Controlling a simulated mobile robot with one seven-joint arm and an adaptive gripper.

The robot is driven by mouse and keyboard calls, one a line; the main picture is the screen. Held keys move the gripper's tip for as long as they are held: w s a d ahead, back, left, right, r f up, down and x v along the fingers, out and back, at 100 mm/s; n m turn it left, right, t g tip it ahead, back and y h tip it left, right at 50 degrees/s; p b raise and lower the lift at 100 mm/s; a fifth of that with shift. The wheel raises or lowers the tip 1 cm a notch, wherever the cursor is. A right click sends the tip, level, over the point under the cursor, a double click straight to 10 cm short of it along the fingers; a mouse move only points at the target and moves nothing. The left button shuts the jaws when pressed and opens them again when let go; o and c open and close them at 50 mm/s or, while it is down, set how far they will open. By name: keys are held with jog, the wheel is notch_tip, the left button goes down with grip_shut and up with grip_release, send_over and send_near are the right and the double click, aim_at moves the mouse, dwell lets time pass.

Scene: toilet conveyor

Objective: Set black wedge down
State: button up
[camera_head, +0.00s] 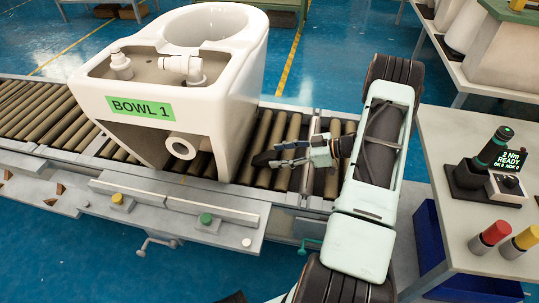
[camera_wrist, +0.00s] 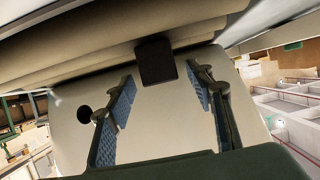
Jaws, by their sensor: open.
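The black wedge (camera_head: 263,158) is a small dark piece at the right side of the white toilet bowl (camera_head: 240,92), low down near the conveyor rollers. In the wrist view the wedge (camera_wrist: 155,62) shows as a dark block between the roller edge and a pale surface, just beyond the fingertips. My gripper (camera_head: 281,153) reaches in from the right. In the wrist view its two blue-padded fingers (camera_wrist: 166,88) are spread apart with a gap between them. I cannot tell how far the wedge reaches under the bowl.
The bowl carries a green BOWL 1 label and sits on the roller conveyor (camera_head: 40,112). A side table (camera_head: 463,215) on the right holds a black-green tool (camera_head: 490,153) and red and yellow cylinders (camera_head: 490,237). Rollers right of the bowl are clear except for my arm.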

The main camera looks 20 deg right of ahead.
jog(key=p+v, duration=0.1)
jog(key=v, duration=0.6)
jog(key=shift+s+d+r, duration=0.1)
